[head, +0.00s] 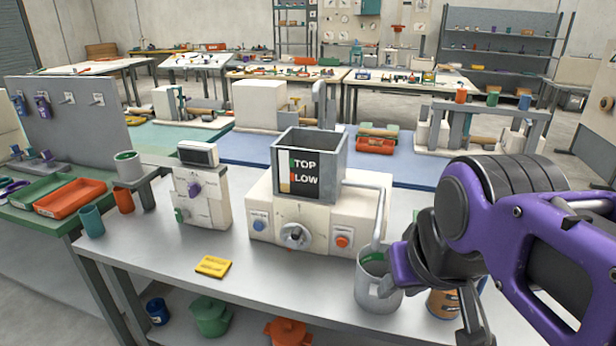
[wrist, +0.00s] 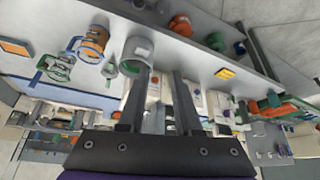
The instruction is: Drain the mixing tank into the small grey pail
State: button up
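The mixing tank (head: 305,175) is an open grey square box marked TOP and LOW. It sits on a cream base (head: 275,215) with a dark-and-silver knob (head: 295,236), a blue button (head: 259,226) and an orange-red button (head: 342,241). A grey pipe (head: 383,212) bends down from its right side to the small grey pail (head: 368,292), which stands on the bench. What is inside the pail is not clear. My gripper (head: 472,325) is right of the pail; in the wrist view its two fingers (wrist: 162,75) are apart with nothing held. A grey pail-like container (wrist: 140,48) shows beyond the left finger.
A brown can (head: 442,304) stands right of the pail, partly hidden by my arm. A yellow card (head: 213,267) lies on the bench (head: 150,250). A cream device with a display (head: 198,190) stands left of the tank. The bench front between card and pail is clear.

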dwell(0.3)
grip_shut()
dwell(1.6)
